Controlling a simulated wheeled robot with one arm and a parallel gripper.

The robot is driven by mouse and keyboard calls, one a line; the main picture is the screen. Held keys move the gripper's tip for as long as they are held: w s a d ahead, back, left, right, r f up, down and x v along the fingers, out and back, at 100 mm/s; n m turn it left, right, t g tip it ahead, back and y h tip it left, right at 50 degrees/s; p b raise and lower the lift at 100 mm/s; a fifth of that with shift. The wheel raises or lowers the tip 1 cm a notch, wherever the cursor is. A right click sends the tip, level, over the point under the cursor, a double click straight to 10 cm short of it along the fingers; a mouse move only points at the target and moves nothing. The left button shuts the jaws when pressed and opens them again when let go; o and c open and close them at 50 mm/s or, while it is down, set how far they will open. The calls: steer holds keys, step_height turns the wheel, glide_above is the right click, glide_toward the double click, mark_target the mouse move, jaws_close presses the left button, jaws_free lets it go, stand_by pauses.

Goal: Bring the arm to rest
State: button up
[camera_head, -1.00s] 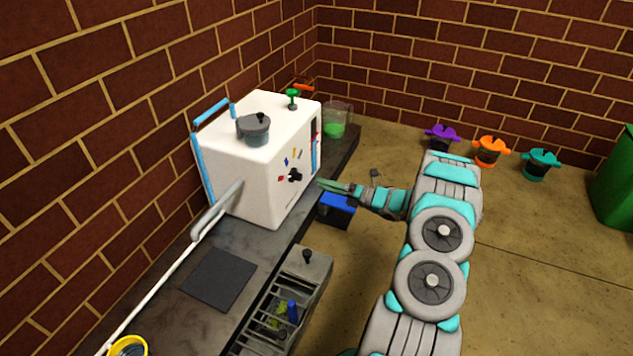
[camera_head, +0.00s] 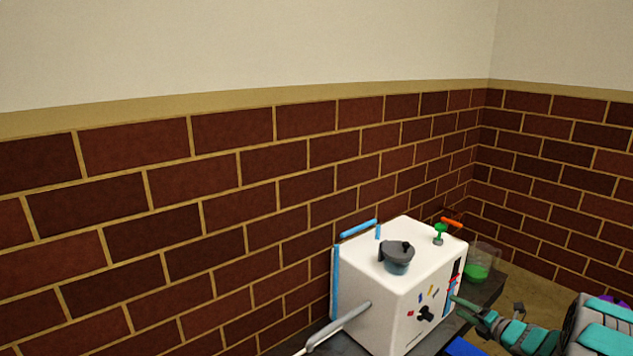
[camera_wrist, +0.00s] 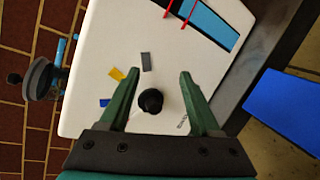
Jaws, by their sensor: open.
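My gripper (camera_wrist: 160,100) is open in the wrist view, its two green fingers apart. A black knob (camera_wrist: 151,101) on the front of a white box-shaped machine (camera_wrist: 105,45) shows between the fingertips; I cannot tell how far off it is. In the head view my arm (camera_head: 530,335) comes in from the lower right. My gripper (camera_head: 457,301) points at the right side of the machine's front (camera_head: 375,305), close to it. The knob (camera_head: 425,314) is to the left of the fingertips there. Nothing shows held.
A grey lidded pot (camera_head: 396,257) and a green-topped valve (camera_head: 439,235) are on top of the machine. A clear beaker with green liquid (camera_head: 478,271) stands behind it. A blue block (camera_wrist: 285,108) lies beside the counter. Brick walls (camera_head: 200,215) close off the left and back.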

step_height(320, 180, up, 9)
steer(key=w+d+m+g+h, duration=0.1)
steer(key=w+m+g+h, duration=0.1)
steer(key=m+h, duration=0.45)
steer(key=s+a+r+m+g+h, duration=0.35)
steer(key=s+r+m, duration=0.25)
steer(key=s+m, duration=0.3)
steer(key=s+a+r+m+g+y, duration=0.1)
steer(key=s+a+m+g, duration=0.25)
steer(key=s+a, duration=0.85)
steer(key=s+a+m+g+y, duration=0.25)
steer(key=s+a+m, duration=0.25)
steer(key=s, duration=1.3)
steer(key=s+a+r+m+g, duration=0.1)
steer(key=s+a+m+g, duration=0.3)
steer(key=s+a, duration=0.8)
steer(key=s+d+r+p, duration=0.1)
steer(key=r+p, duration=0.5)
steer(key=s+d+r+p, duration=0.1)
steer(key=d+r+p, duration=0.1)
steer(key=r+p, duration=0.4)
steer(key=shift+s+r+p, duration=0.15)
steer(key=shift+s+p, duration=0.15)
steer(key=shift+p, duration=0.15)
steer(key=shift+d, duration=0.15)
